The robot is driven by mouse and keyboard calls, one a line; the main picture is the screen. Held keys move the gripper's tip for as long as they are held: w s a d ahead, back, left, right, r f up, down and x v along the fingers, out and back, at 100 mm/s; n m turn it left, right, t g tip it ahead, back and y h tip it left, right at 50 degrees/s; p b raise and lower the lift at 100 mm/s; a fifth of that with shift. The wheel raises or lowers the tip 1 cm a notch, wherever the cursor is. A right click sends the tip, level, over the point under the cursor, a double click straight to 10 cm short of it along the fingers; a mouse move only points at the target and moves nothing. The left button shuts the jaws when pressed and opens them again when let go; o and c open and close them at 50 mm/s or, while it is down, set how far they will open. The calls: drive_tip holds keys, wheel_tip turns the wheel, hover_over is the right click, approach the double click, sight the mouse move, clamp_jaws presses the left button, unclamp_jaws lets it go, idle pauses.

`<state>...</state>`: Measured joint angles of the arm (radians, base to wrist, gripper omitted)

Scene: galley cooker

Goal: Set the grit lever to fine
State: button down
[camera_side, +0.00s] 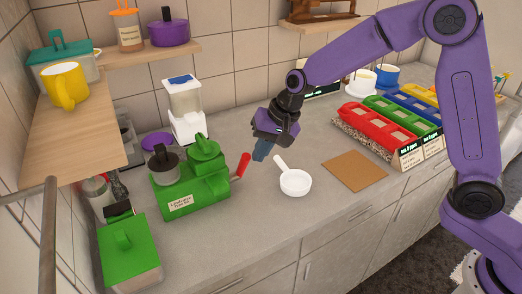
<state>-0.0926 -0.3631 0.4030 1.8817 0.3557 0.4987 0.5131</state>
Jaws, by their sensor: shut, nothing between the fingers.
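A green machine (190,190) with a label on its front stands on the counter at the left. A red lever (242,164) sticks up at a slant from its right side. A white appliance with a clear upper part and a blue top (187,122) stands behind it near the wall. I cannot tell for certain which of these bears the grit lever, and no fine marking can be read. My gripper (260,152) is shut and empty, pointing down above the counter, just right of the red lever and apart from it.
A small white pan (295,183) lies right of the green machine, with a brown board (356,171) beyond it. Red, green and blue bins (375,130) stand at the right. A green box (130,255) is front left. A wooden shelf (85,135) overhangs the left.

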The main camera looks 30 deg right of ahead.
drive_tip(key=shift+w, duration=0.15)
drive_tip(key=shift+w+r+g, duration=0.15)
drive_tip(key=shift+w+g, duration=0.05)
drive_tip(key=shift+g, duration=0.1)
drive_tip(key=shift+w+r, duration=0.1)
drive_tip(key=shift+w, duration=0.15)
drive_tip(key=w+g, duration=0.2)
drive_tip(key=w, duration=0.5)
drive_tip(key=shift+w+r+m, duration=0.25)
drive_tip(key=shift+r+m, duration=0.05)
drive_tip(key=shift+r, duration=0.15)
drive_tip(key=shift+s+a, duration=0.1)
idle(0.3)
drive_tip(key=shift+s+f, duration=0.4)
drive_tip(key=shift+s, duration=0.2)
